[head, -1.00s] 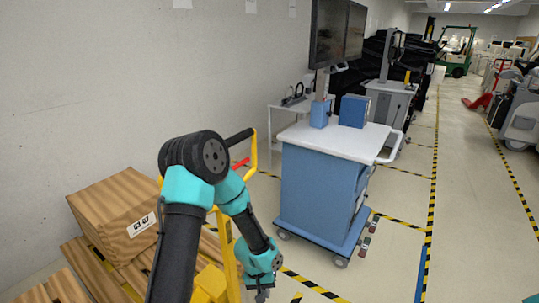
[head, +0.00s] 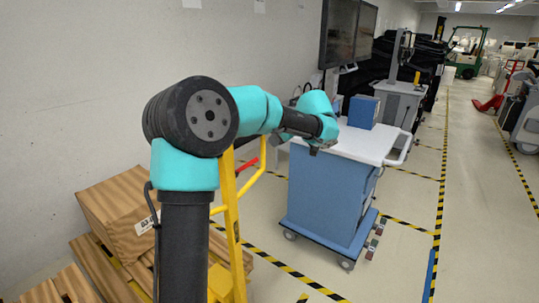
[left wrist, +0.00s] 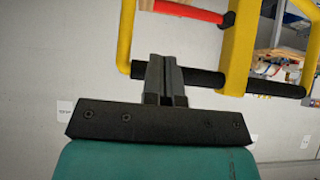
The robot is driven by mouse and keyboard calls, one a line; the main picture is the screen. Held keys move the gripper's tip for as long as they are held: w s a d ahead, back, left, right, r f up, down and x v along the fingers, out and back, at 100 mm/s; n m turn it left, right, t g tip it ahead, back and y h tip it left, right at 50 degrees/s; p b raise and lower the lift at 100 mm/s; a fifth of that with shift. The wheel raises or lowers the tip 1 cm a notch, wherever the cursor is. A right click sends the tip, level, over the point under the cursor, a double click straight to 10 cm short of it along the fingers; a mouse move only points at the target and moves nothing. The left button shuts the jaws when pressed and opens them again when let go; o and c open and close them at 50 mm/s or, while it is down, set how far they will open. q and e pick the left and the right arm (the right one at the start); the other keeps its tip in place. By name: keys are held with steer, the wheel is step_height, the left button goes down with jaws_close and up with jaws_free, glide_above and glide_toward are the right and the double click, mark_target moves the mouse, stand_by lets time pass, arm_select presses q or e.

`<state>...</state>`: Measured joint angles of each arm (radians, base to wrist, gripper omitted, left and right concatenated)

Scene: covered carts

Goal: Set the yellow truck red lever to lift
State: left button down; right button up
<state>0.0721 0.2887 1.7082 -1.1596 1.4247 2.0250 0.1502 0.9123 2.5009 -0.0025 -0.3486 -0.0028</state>
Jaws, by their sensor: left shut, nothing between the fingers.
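The yellow truck (head: 232,225) stands in front of the left wall, its upright mast partly behind my left arm. Its red lever (head: 248,165) sticks out to the right beside the yellow handle loop. My left gripper (head: 313,151) is shut and empty, raised right of the lever. In the left wrist view its fingers (left wrist: 166,70) overlap the black bar; contact cannot be told.
A wooden crate (head: 113,212) sits on pallets at the left. Striped tape marks the floor. The aisle at the far right is open.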

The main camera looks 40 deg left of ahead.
mark_target(247, 165)
arm_select(q)
steer(key=shift+a+f, duration=0.1)
steer(key=shift+f, duration=0.05)
steer(key=x, duration=1)
steer(key=shift+s, duration=0.1)
stand_by(0.3)
